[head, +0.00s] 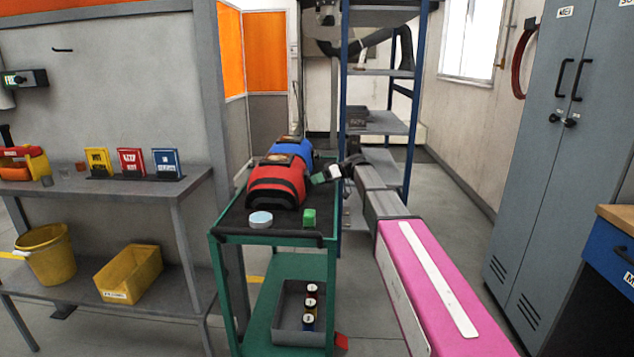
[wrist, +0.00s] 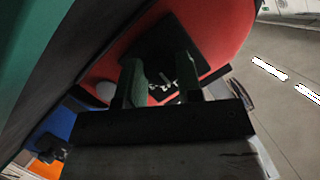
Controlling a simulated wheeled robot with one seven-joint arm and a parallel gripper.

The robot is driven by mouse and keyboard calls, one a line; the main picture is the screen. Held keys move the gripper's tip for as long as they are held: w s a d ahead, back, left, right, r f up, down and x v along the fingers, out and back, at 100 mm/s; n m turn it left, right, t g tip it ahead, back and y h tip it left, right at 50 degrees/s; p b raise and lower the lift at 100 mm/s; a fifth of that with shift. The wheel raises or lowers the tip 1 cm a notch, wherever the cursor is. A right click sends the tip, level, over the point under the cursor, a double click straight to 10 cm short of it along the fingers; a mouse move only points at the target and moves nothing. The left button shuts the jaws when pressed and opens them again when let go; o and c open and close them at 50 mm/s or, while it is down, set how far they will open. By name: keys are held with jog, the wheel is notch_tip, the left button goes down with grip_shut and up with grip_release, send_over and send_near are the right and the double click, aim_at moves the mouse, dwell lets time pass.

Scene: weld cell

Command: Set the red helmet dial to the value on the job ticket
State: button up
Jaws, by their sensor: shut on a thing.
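The red helmet (head: 277,186) stands on the top of a green cart, its dark visor band facing the front. In the wrist view, its red shell (wrist: 225,28) carries a black side patch with a dial (wrist: 164,80), which shows a few white marks too blurred to read. My gripper (head: 318,179) reaches in from the right to the helmet's right side. In the wrist view, its two green fingers (wrist: 161,72) are closed around the dial, hiding part of it. No job ticket can be made out with a readable value.
A blue helmet (head: 291,148) stands behind the red one. A pale round tin (head: 260,219) and a green block (head: 309,217) lie on the cart's front (head: 284,232). Yellow (head: 97,161), red (head: 131,161) and blue (head: 165,162) cards stand on the left bench. A blue-post shelf rises behind.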

jog(key=o, duration=0.9)
jog(key=shift+o, duration=0.2)
jog(key=shift+d, duration=0.1)
jog(key=v, duration=1)
jog(key=shift+d+r, duration=0.15)
jog(key=shift+d, duration=0.15)
